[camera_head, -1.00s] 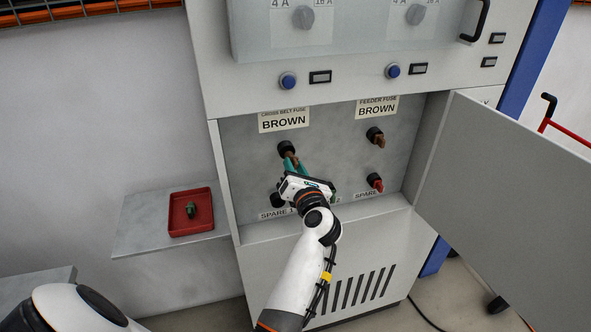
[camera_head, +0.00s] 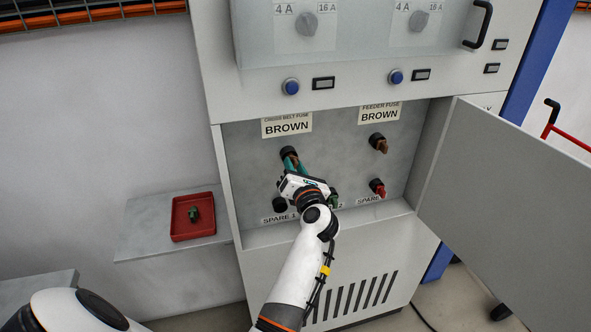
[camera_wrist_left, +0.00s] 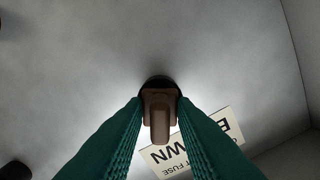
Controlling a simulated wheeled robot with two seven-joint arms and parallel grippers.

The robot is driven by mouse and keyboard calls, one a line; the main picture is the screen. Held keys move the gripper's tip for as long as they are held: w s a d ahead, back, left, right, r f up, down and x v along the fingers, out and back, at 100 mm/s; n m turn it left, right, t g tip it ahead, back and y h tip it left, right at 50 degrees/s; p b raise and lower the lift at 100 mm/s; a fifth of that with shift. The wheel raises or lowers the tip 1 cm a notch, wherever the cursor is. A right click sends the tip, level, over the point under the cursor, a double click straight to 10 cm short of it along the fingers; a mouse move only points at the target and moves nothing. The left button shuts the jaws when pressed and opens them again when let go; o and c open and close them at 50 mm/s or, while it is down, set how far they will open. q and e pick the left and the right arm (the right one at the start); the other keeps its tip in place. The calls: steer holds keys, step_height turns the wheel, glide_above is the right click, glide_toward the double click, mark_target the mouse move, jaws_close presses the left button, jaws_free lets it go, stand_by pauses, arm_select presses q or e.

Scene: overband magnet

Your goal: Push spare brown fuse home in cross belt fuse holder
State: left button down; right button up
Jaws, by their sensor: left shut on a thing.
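The brown fuse (camera_wrist_left: 160,118) sits at the mouth of the black cross belt fuse holder (camera_wrist_left: 157,83), under the label "CROSS BELT FUSE BROWN" (camera_head: 287,125). My left gripper (camera_head: 292,163) is shut on the fuse, with its green ribbed fingers on both sides of it in the wrist view. The holder (camera_head: 289,151) also shows in the head view, just above the fingertips. How deep the fuse sits in the holder I cannot tell. The "SPARE 1" holder (camera_head: 280,204) looks empty. My right gripper is not in view.
The cabinet door (camera_head: 510,190) stands open at right.

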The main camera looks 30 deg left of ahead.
mark_target(294, 163)
arm_select(q)
steer(key=shift+w+a, duration=0.15)
steer(key=c, duration=1.1)
jaws_free()
step_height(294, 163, up, 10)
steer(key=shift+a+b, duration=0.1)
steer(key=shift+b, duration=0.25)
